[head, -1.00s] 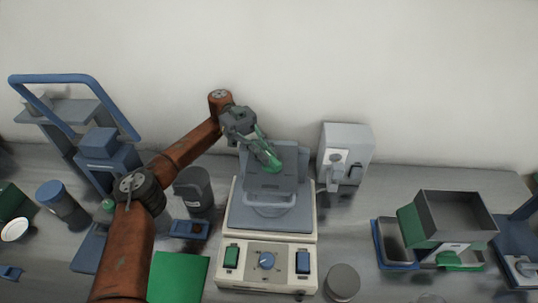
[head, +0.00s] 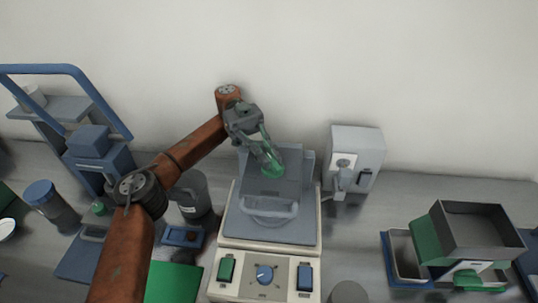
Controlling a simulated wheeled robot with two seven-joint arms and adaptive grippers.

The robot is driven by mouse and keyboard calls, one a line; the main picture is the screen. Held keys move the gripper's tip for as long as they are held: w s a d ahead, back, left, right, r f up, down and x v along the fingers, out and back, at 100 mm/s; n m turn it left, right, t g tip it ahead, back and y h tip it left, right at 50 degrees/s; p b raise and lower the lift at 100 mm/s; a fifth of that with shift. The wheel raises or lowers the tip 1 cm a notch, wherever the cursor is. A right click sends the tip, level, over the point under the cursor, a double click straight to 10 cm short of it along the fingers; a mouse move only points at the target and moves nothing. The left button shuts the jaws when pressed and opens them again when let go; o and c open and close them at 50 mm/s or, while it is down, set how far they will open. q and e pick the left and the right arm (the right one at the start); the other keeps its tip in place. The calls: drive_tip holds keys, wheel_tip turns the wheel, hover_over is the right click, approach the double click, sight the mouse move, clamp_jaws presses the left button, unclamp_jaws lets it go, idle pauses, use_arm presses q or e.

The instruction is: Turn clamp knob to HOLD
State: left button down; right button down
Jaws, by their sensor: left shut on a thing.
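The machine (head: 228,232) in the middle has a cream base, a grey top with a light handle (head: 268,208), and a front panel. A round blue knob (head: 264,275) sits in the middle of the panel; its markings are too small to read. My left gripper (head: 271,166) is above the back part of the machine, behind the handle and well away from the knob. It is shut on a small green thing (head: 272,171), mostly hidden by the fingers. Whether this touches the machine is unclear. My right gripper is not in view.
A green switch (head: 226,269) and a blue switch (head: 305,277) flank the knob. A grey box (head: 356,158) stands right of the machine, a dark cup (head: 190,194) left. A green mat (head: 173,283) lies front left. A grey bin (head: 470,232) stands far right.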

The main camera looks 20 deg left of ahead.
use_arm(q)
drive_tip(key=c, duration=2)
unclamp_jaws()
